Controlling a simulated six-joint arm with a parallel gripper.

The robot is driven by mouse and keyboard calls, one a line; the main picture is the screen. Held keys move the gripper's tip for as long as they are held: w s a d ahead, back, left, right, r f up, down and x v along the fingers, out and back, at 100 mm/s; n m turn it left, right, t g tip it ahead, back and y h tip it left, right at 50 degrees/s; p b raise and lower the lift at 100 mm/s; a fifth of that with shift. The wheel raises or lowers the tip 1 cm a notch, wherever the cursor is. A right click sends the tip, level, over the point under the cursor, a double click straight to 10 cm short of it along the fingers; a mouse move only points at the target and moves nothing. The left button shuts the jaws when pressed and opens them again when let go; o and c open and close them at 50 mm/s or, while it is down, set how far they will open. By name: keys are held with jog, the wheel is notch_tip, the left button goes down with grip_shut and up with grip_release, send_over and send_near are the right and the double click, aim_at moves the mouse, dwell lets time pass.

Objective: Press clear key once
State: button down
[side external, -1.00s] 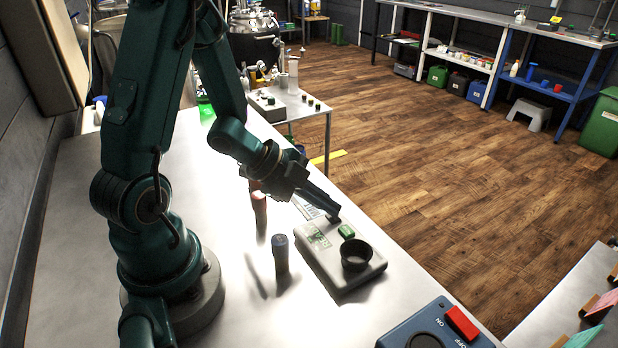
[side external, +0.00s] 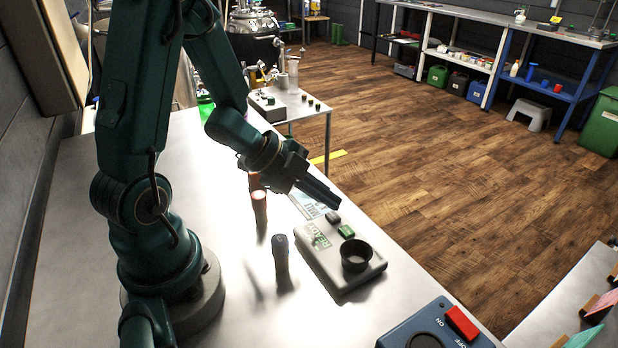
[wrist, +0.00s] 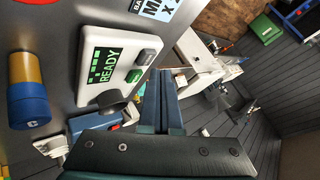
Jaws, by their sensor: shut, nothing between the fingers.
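The pale instrument (side external: 335,270) lies on the bench and also shows in the wrist view (wrist: 92,92). Its green-lit display (wrist: 104,66) reads READY. Beside the display are a grey key (side external: 332,217) and a green key (side external: 346,231); both also show in the wrist view, grey (wrist: 146,57) and green (wrist: 133,76). I cannot read a label on either key. A round black cup (side external: 356,256) stands at the instrument's near end. My gripper (side external: 337,205) is shut and empty, its tips just above the grey key and apparently clear of it.
A dark-topped cylinder (side external: 281,257) stands left of the instrument, with a reddish one (side external: 259,208) behind. A blue box with a red switch (side external: 461,322) sits at the front. A printed card (side external: 308,205) lies behind the instrument. The bench's right edge is close.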

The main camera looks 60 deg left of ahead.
jog(key=shift+r, duration=2.5)
notch_tip(320, 180, up, 2)
jog(key=d+r+m, duration=0.1)
jog(key=d, duration=0.1)
notch_tip(320, 180, up, 10)
jog(key=n+t+y, duration=0.5)
jog(key=n+y, duration=0.1)
jog(key=n, duration=0.3)
send_over(327, 215)
jog(key=s+d+f+n+g+h, duration=0.1)
jog(key=s+d+f+n+g, duration=0.1)
jog(key=s, duration=0.4)
jog(key=s+d+f+n+g+h, duration=0.1)
jog(key=s+d+f+n+g, duration=0.2)
jog(key=s+f+g, duration=0.2)
jog(key=shift+s+n+g, duration=0.4)
jog(key=shift+s, duration=0.15)
